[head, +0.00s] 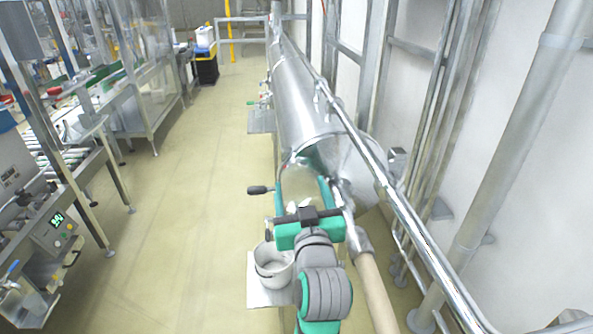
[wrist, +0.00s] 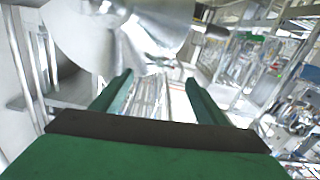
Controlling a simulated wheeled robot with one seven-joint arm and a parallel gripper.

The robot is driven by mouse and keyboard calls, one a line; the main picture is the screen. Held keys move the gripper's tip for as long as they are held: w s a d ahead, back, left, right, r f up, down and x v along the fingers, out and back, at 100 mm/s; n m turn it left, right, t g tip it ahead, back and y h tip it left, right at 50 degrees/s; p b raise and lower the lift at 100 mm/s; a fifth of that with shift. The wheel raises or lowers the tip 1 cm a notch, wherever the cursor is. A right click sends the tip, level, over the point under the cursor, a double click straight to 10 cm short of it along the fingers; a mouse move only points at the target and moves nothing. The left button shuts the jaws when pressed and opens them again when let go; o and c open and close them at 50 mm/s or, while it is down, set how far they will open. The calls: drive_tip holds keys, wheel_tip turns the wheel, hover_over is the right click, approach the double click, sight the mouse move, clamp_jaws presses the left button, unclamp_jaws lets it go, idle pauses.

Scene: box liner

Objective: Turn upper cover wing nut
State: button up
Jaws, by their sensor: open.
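My gripper (head: 303,190) is open, with its two green fingers apart at the near end of a long shiny metal cylinder (head: 305,92). In the wrist view my gripper (wrist: 158,82) shows no object held between the fingers. The curved metal end of the machine (wrist: 110,35) lies just beyond the fingertips, at the upper left. A dark-knobbed handle (head: 258,190) sticks out to the left of my gripper in the head view. I cannot make out the upper cover wing nut in either view; it may be hidden or too small to tell.
A pale bucket (head: 273,268) stands on a plate (head: 268,295) beside my arm. A thick metal pipe (head: 400,205) runs close on the right along the wall. The floor (head: 190,180) to the left is clear, up to the conveyor machinery (head: 60,170).

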sight(296, 168)
drive_tip(key=w, duration=0.8)
drive_tip(key=shift+a, duration=0.25)
drive_tip(key=c, duration=1.1)
